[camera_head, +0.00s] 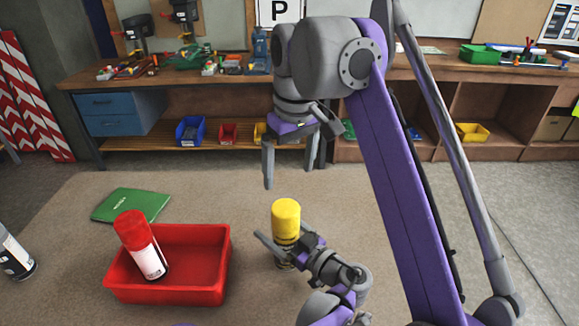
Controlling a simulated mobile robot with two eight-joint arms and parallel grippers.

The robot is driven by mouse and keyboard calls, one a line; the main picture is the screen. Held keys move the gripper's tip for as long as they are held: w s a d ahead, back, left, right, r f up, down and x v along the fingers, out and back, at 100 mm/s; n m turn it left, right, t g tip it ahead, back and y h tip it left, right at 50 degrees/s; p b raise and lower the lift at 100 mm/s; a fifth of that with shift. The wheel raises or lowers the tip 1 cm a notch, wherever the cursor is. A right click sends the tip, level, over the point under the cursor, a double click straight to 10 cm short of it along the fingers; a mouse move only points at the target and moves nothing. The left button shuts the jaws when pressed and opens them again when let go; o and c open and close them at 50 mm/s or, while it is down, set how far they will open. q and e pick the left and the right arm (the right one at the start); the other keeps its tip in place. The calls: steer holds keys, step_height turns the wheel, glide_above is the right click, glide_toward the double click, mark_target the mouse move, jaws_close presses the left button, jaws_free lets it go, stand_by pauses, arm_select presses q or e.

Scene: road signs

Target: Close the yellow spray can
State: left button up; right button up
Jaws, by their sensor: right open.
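The yellow spray can (286,213) stands upright at the middle front, right of the red bin. Its top is a smooth yellow cylinder with a faint seam lower down; I cannot tell whether the cap is fully seated. My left gripper (283,238) is around the can below its top, with a finger on either side, and appears shut on it. The can's lower part is mostly hidden by this gripper. My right gripper (291,170) hangs above the can, pointing down, with its fingers apart and nothing between them.
A red bin (190,292) holds a white spray can with a red top (137,235), tilted. A green booklet (131,205) lies behind it. A black-and-white can (14,252) stands at far left. A workbench (400,68) with tools and bins is at the back.

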arm_select(q)
steer(key=shift+d, duration=0.1)
arm_select(e)
step_height(320, 180, down, 2)
steer(key=shift+s+f+b, duration=0.1)
steer(key=shift+s+b, duration=0.05)
steer(key=shift+b, duration=0.55)
arm_select(q)
steer(key=v, duration=1)
steer(key=shift+s+d, duration=0.2)
steer(key=shift+s, duration=0.1)
